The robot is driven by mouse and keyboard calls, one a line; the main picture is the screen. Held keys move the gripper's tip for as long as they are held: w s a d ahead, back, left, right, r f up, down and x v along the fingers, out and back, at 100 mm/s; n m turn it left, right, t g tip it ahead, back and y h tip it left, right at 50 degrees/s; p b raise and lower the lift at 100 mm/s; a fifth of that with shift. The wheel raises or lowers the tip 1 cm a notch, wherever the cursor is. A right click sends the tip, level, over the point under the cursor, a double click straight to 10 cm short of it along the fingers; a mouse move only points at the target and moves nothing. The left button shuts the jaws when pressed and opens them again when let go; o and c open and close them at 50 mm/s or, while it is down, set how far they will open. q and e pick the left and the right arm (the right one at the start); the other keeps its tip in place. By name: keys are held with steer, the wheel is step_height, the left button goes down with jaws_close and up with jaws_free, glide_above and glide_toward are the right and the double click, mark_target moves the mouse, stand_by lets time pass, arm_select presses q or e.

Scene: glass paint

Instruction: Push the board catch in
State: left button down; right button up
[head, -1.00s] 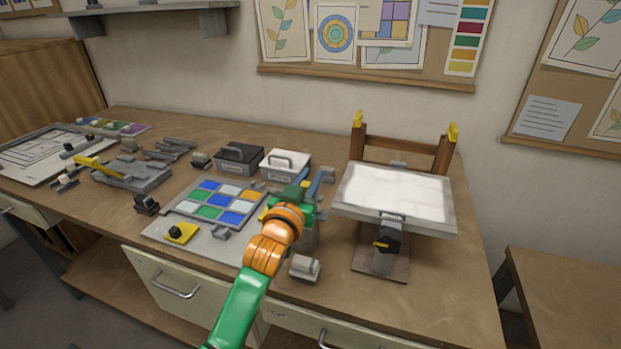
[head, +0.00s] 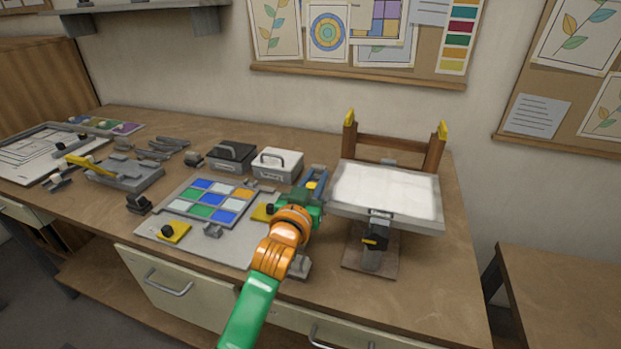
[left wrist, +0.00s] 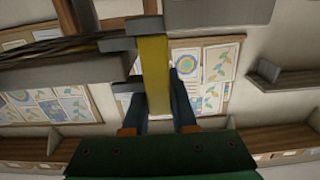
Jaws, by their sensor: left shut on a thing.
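The board (head: 160,218) lies flat on the bench, grey, with a panel of coloured glass squares (head: 208,201). A yellow catch with a black knob (head: 172,232) sits at its near left. A second yellow piece with a dark knob (head: 262,212) is at its right edge, partly behind my arm. Most of the bar is hidden in the head view. My right gripper is not in view.
A dark box (head: 231,157) and a white box (head: 278,164) stand behind the board. The stand with the white top (head: 385,190) is at the right. A grey block (head: 300,268) lies beneath my arm. Bare bench shows at the near right.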

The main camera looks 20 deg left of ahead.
arm_select(q)
steer(key=c, duration=0.8)
jaws_free()
steer(key=shift+d+f, duration=0.1)
steer(key=shift+c, duration=0.2)
steer(key=shift+o, duration=0.6)
steer(key=shift+d, duration=0.25)
steer(key=shift+a, duration=0.1)
steer(key=s+b, duration=0.1)
steer(key=s, duration=0.6)
